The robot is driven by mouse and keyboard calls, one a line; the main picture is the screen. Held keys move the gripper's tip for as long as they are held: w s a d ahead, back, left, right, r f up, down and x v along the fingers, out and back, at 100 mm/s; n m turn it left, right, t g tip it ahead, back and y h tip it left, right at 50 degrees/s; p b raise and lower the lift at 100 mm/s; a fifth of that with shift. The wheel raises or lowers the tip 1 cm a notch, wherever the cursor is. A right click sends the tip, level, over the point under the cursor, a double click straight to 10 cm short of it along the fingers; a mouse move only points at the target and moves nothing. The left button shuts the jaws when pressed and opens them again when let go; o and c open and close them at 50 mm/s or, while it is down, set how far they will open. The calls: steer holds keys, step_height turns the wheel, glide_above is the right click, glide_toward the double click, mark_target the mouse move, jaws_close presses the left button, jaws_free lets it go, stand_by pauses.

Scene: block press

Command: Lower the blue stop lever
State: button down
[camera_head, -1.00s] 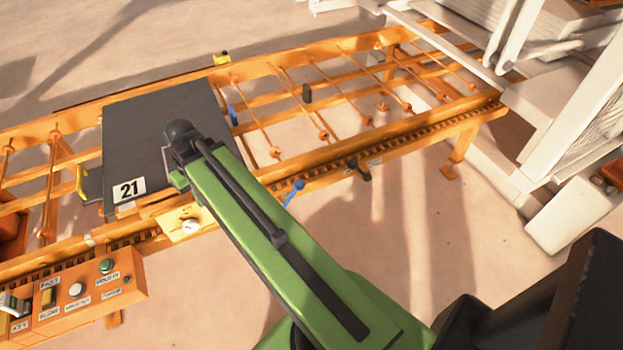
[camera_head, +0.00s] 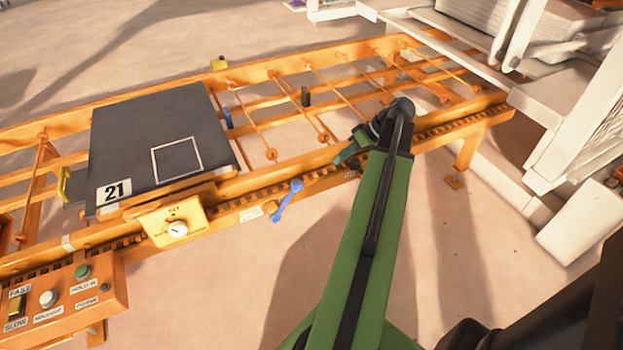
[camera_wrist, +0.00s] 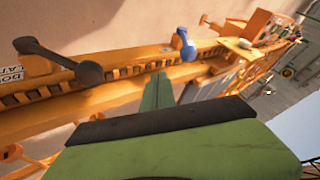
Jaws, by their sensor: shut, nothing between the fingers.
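The blue stop lever (camera_head: 287,200) sits on the front rail of the orange roller conveyor. In the head view its knob is up and right, its other end lower left, beside a small white label. My gripper (camera_head: 345,155) is to its right, over the front rail, apart from it. In the wrist view the blue lever (camera_wrist: 184,44) stands beyond the tips of my green fingers (camera_wrist: 156,92), which are shut and empty. A blue post (camera_head: 228,117) and a black post (camera_head: 306,96) stand among the rollers.
A dark lever (camera_wrist: 58,62) is on the same rail, left of my fingers in the wrist view. A dark plate marked 21 (camera_head: 140,130) lies on the conveyor. A yellow dial box (camera_head: 178,222) and an orange button panel (camera_head: 65,290) are at left. White machinery (camera_head: 570,110) stands right.

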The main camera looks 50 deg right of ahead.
steer(key=w+a+f+b, duration=0.5)
steer(key=a+f+b, duration=0.1)
steer(key=a, duration=0.2)
steer(key=shift+w+f+b, duration=0.35)
steer(key=shift+f+b, duration=0.05)
